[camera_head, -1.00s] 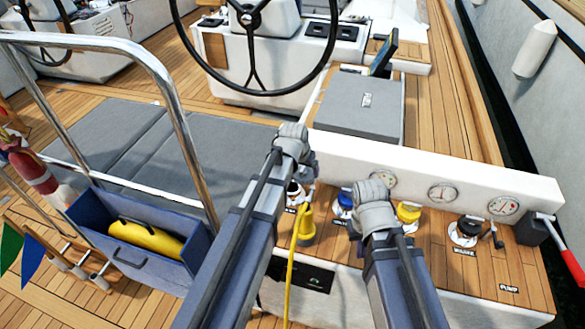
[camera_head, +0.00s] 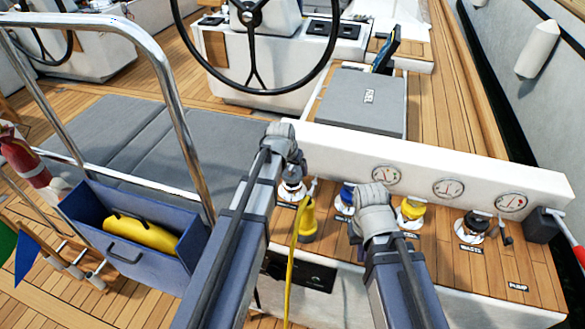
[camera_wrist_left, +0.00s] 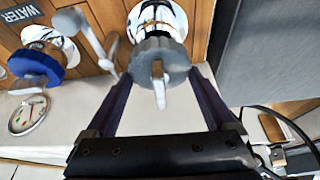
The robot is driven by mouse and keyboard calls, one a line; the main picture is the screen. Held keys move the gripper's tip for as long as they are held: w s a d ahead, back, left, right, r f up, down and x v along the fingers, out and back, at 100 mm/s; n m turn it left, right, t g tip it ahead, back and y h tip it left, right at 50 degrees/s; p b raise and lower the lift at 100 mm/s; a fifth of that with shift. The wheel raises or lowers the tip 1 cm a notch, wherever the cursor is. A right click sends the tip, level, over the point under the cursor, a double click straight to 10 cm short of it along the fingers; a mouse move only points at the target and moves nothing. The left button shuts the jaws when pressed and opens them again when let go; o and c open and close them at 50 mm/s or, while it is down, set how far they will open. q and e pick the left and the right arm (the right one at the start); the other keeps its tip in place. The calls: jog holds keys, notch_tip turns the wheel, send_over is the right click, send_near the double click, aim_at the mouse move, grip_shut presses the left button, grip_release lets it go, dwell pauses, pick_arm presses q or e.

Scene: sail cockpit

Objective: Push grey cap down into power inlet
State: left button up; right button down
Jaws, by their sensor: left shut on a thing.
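The grey cap (camera_wrist_left: 160,62), with a pale tab on its face, shows in the left wrist view between the fingers of my left gripper (camera_wrist_left: 160,78). It sits at the mouth of the chrome power inlet (camera_wrist_left: 172,14); how deep it is seated I cannot tell. In the head view my left gripper (camera_head: 290,172) is over the inlet (camera_head: 291,193), and the hand hides most of the cap. My right gripper (camera_head: 374,208) is above the panel between the blue and yellow caps; its fingers are hidden.
A yellow plug (camera_head: 308,222) with a yellow cable stands right of the inlet. A blue cap (camera_head: 346,194), a yellow cap (camera_head: 412,210) and a black cap (camera_head: 476,224) follow along the panel. A white ledge with gauges (camera_head: 448,187) runs behind. A blue bin (camera_head: 125,252) is at left.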

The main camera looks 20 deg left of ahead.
aim_at(293, 175)
pick_arm(q)
jog(key=shift+f+b, duration=0.6)
jog(key=shift+f, duration=0.45)
jog(key=shift+f+b, duration=0.55)
dwell(0.5)
jog(key=o, duration=1.2)
jog(key=shift+o, duration=0.2)
jog(key=p+v, duration=1)
jog(key=v, duration=0.1)
jog(key=shift+r, duration=0.1)
